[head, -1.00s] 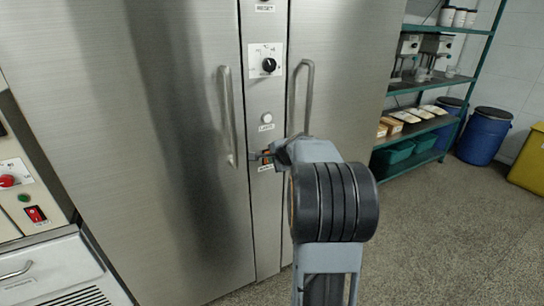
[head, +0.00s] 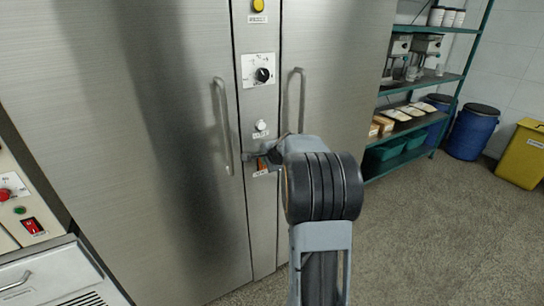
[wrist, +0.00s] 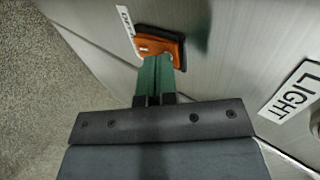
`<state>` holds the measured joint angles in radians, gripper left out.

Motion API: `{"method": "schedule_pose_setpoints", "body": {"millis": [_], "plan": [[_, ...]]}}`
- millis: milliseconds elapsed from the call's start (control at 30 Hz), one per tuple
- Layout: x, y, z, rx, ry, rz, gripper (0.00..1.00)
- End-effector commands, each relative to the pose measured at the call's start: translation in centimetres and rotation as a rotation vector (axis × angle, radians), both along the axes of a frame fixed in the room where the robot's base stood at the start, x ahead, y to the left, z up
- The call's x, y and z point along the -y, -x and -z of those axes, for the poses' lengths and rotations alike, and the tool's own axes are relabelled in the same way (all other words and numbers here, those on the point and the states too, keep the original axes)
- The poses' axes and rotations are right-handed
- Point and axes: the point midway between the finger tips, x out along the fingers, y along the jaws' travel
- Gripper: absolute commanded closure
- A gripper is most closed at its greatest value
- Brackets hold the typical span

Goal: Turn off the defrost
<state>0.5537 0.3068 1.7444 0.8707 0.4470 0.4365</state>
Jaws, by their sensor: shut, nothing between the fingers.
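The defrost switch is an orange rocker in a dark frame (wrist: 160,42) on the steel cabinet's centre strip, with a partly cut-off label (wrist: 127,24) beside it. In the head view the orange switch (head: 262,167) shows low on the strip, partly covered by my gripper. My gripper (wrist: 158,60) is shut and empty. Its green fingertips are at the edge of the rocker in the wrist view; I cannot tell whether they touch it. In the head view my gripper (head: 250,158) is in front of the strip, beside the switch. Which way the rocker is tipped is unclear.
Above the switch are a white light button (head: 261,125), a black knob (head: 262,75) and a yellow lamp (head: 258,5). Vertical door handles (head: 222,125) (head: 293,100) flank the strip. A red switch (head: 32,226) is on a machine at left. Open floor lies at right.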

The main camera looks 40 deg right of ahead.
Motion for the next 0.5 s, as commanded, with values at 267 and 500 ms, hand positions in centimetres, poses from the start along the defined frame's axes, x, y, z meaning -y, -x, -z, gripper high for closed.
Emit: {"method": "schedule_pose_setpoints", "body": {"millis": [267, 500], "plan": [[-0.1, 0.0, 0.0, 0.000, -0.001, -0.002, 1.00], [0.0, 0.0, -1.0, 0.001, -0.001, -0.001, 1.00]]}}
